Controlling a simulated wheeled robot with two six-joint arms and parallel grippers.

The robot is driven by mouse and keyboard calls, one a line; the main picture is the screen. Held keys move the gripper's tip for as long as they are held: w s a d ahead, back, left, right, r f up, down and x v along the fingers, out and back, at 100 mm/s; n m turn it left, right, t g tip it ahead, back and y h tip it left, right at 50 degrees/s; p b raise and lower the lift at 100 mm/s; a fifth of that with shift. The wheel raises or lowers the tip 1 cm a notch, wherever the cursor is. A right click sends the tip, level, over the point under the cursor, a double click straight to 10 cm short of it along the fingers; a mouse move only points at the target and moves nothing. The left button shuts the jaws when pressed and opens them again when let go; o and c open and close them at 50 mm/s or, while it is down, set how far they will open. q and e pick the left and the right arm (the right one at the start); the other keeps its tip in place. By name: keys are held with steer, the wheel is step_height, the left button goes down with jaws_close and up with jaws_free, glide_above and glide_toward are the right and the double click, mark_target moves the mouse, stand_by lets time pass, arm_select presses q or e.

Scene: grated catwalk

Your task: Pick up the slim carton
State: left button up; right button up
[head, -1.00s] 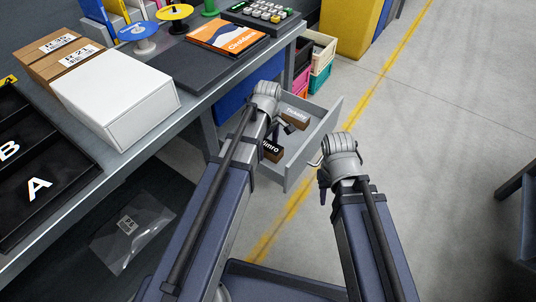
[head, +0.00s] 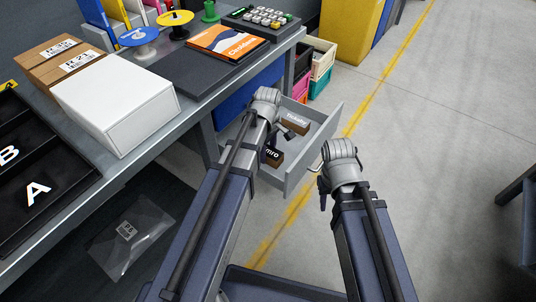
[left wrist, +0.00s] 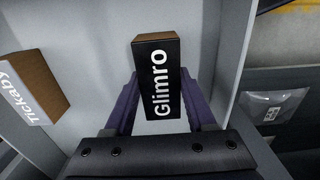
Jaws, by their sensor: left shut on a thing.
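In the left wrist view, a slim dark carton labelled "Glimro" (left wrist: 158,75) with a brown end stands between the two fingers of my left gripper (left wrist: 160,92). The gripper is shut on it. The carton also shows in the head view (head: 274,157), partly hidden by my left arm, inside the open drawer (head: 318,150). Whether it touches the drawer floor I cannot tell. A second brown carton labelled "Tickaby" (head: 296,121) lies in the drawer, apart from it; in the left wrist view it is at the left (left wrist: 30,90). My right gripper (head: 324,188) is mostly hidden beyond its wrist, right of the drawer.
The workbench above holds a white box (head: 115,110), brown boxes, an orange book (head: 228,42) and black trays (head: 40,185). A clear bag (head: 130,240) lies low at the left. Coloured crates (head: 318,70) stand behind the drawer. The floor at the right is mostly clear.

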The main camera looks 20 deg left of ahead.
mark_target(268, 150)
arm_select(q)
jaws_close()
steer(key=shift+r, duration=0.15)
step_height(268, 150, up, 10)
steer(key=p, duration=1)
